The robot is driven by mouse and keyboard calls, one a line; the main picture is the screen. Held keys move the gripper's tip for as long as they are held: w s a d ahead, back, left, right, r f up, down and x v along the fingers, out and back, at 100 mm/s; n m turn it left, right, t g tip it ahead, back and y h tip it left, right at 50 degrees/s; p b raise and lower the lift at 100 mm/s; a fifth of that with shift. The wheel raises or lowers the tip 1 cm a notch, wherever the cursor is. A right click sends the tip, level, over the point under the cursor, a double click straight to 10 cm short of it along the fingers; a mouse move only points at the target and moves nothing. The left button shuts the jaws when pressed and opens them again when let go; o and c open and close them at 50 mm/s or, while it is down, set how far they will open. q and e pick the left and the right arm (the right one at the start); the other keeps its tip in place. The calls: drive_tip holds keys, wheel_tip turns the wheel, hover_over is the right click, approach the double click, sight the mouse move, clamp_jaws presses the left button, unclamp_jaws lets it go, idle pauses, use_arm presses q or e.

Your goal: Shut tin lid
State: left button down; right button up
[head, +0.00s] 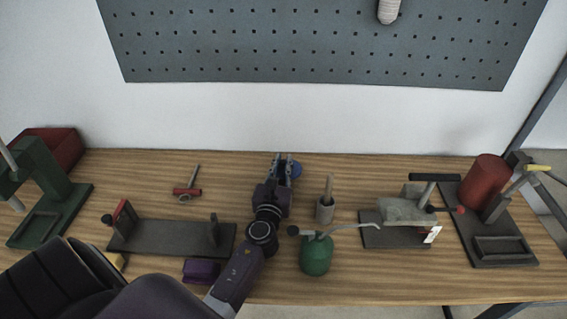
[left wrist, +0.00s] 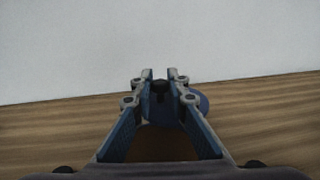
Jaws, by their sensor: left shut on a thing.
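A round blue piece, seemingly the tin lid (head: 296,170), is at the back middle of the table, partly hidden by my left gripper. In the left wrist view the blue lid (left wrist: 202,103) shows behind the fingertips, with a dark knob between them. My left gripper (head: 282,160) is shut on this knob; it also shows in the left wrist view (left wrist: 160,80). A brown patch shows below the lid between the fingers; I cannot tell if it is the tin. Whether the lid is seated is hidden. My right gripper is not in view.
A mortar-like cup (head: 325,209) and a green oil can (head: 316,256) stand right of my left arm. A dark fixture (head: 170,236) and a purple block (head: 201,271) lie left. A grey clamp stand (head: 395,235) and a red cylinder (head: 484,182) are farther right.

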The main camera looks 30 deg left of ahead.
use_arm(q)
drive_tip(key=shift+s+a+n+g+y+b, duration=0.15)
drive_tip(key=shift+s+n+g+y+b, duration=0.15)
drive_tip(key=shift+n+g+y, duration=0.45)
drive_tip(key=shift+s+a+n+g+y+b, duration=0.1)
drive_tip(key=shift+s+n+g+y+b, duration=0.15)
drive_tip(key=shift+n+y, duration=0.55)
drive_tip(key=shift+m+y, duration=0.25)
drive_tip(key=c, duration=1.9)
unclamp_jaws()
drive_tip(key=shift+s+d, duration=0.1)
drive_tip(key=v, duration=0.7)
drive_tip(key=shift+s+d, duration=0.1)
